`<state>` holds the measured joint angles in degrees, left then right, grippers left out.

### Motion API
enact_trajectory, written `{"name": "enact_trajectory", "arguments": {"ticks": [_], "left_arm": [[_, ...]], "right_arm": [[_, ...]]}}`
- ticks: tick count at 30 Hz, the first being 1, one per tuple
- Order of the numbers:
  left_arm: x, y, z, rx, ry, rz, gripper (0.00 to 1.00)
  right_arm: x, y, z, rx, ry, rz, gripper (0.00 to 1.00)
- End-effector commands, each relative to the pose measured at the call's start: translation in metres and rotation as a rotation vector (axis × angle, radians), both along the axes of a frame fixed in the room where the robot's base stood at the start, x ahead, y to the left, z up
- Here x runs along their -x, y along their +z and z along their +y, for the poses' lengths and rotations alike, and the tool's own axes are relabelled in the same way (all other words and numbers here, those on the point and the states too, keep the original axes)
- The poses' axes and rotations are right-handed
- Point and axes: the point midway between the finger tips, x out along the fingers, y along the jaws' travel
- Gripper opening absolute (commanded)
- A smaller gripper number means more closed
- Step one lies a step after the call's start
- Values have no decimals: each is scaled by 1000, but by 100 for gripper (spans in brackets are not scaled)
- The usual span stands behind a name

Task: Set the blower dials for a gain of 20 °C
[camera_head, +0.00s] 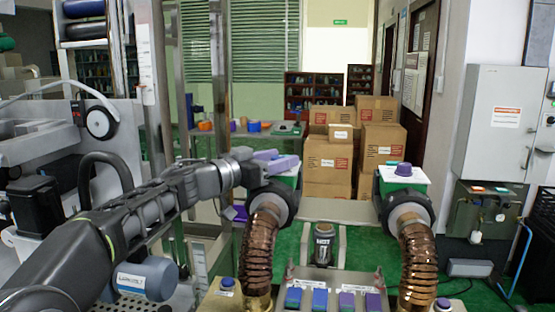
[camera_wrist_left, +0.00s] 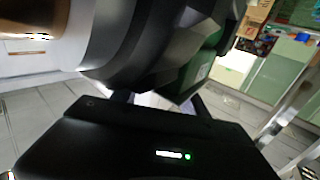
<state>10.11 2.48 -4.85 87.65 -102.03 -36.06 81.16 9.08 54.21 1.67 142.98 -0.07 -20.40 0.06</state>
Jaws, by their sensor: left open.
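Two blowers stand behind the bench, each with a dark round collar and a copper ribbed hose. The right blower (camera_head: 406,208) has a green and white box on top with a purple dial (camera_head: 403,169). The left blower (camera_head: 272,200) has a similar box (camera_head: 288,178), partly covered by my left arm's end and purple parts. I cannot make out its dial. My left gripper (camera_head: 272,162) is at this box's top. In the left wrist view the open fingers (camera_wrist_left: 160,101) are beside a large dark rounded body and a green part (camera_wrist_left: 199,70). My right gripper is out of view.
A small dark labelled unit (camera_head: 323,245) stands between the hoses. A panel with blue and purple blocks (camera_head: 333,299) lies in front. Cardboard boxes (camera_head: 328,165) are stacked behind. A grey machine (camera_head: 60,150) is at left, an electrical cabinet (camera_head: 493,124) at right.

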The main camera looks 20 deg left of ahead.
Motion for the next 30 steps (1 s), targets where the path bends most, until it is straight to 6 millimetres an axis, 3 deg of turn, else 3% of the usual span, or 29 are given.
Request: {"name": "enact_trajectory", "arguments": {"ticks": [3, 21, 30], "left_arm": [[0, 0, 0, 0, 0, 0, 50], [0, 0, 0, 0, 0, 0, 1], [0, 1, 1, 0, -4, 1, 0]], "right_arm": [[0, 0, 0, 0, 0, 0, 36], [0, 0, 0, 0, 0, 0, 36], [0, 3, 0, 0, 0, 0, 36]]}}
